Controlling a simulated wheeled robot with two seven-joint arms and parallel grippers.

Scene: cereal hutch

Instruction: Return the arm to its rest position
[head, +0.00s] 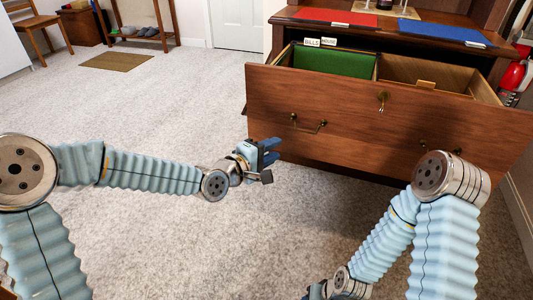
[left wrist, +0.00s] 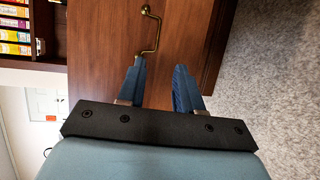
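My left arm reaches in from the left in the head view. Its gripper (head: 268,156) is in front of the wooden drawer's lower left part, apart from the brass handle (head: 308,126). In the left wrist view the two blue fingers (left wrist: 160,88) are apart with nothing between them, and the handle (left wrist: 149,32) shows just beyond them. My right arm (head: 370,250) bends down at the lower right, and its gripper is mostly cut off at the bottom edge, so its state is hidden.
The wide drawer (head: 350,112) stands open, with a green folder section (head: 335,60) and a key in its front. Red (head: 322,16) and blue (head: 445,31) folders lie on the hutch top.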

